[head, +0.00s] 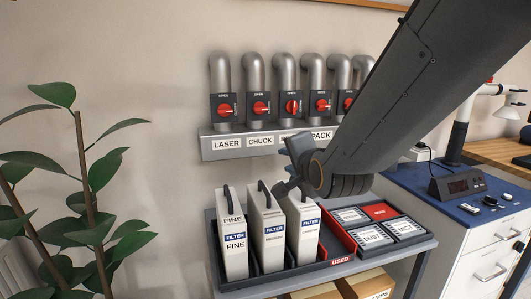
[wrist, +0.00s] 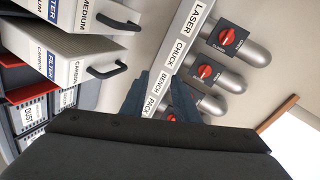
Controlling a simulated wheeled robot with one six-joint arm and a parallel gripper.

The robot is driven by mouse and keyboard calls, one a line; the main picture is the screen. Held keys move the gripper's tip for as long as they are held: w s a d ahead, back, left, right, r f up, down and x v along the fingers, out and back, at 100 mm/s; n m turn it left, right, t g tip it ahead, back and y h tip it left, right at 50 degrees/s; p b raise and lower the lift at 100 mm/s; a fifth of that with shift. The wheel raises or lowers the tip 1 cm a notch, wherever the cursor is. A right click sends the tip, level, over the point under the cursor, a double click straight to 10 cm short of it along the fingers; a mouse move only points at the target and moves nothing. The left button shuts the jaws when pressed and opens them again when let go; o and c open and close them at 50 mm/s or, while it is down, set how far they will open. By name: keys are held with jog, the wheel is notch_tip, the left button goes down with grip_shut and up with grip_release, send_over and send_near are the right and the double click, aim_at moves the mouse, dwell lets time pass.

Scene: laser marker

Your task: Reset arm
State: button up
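My dark arm reaches in from the upper right in the head view. Three white filter boxes stand upright in a dark tray: the fine filter (head: 235,255), the medium filter (head: 268,250) and the carbon filter (head: 303,240). The carbon filter (wrist: 55,60) and its black handle also show in the wrist view, apart from the fingers.
A grey rail (head: 220,153) carries pipes with red-handled valves (head: 259,108); my arm hides part of it. A blue-topped cabinet (head: 470,214) stands right, a plant (head: 100,175) left.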

jog(key=s+d+f+n+g+h, duration=0.1)
jog(key=s+d+f+n+g, duration=0.3)
jog(key=f, duration=0.3)
jog(key=s+d+f+n+g+h, duration=0.1)
jog(key=s+d+f+n+g, duration=0.15)
jog(key=s+d+f, duration=0.35)
jog(key=s+d+f+n+g, duration=0.1)
jog(key=s+g, duration=0.1)
jog(key=s, duration=0.2)
jog(key=s+d+f+n+g+p, duration=0.1)
jog(key=s+f+n+g, duration=0.1)
jog(key=s, duration=0.3)
jog(key=s+d+f+n+g+h, duration=0.1)
jog(key=s+f+n+g, duration=0.1)
jog(key=s, duration=0.3)
jog(key=shift+d+f+g, duration=0.2)
jog(key=shift+g, duration=0.55)
jog(key=shift+s, duration=0.1)
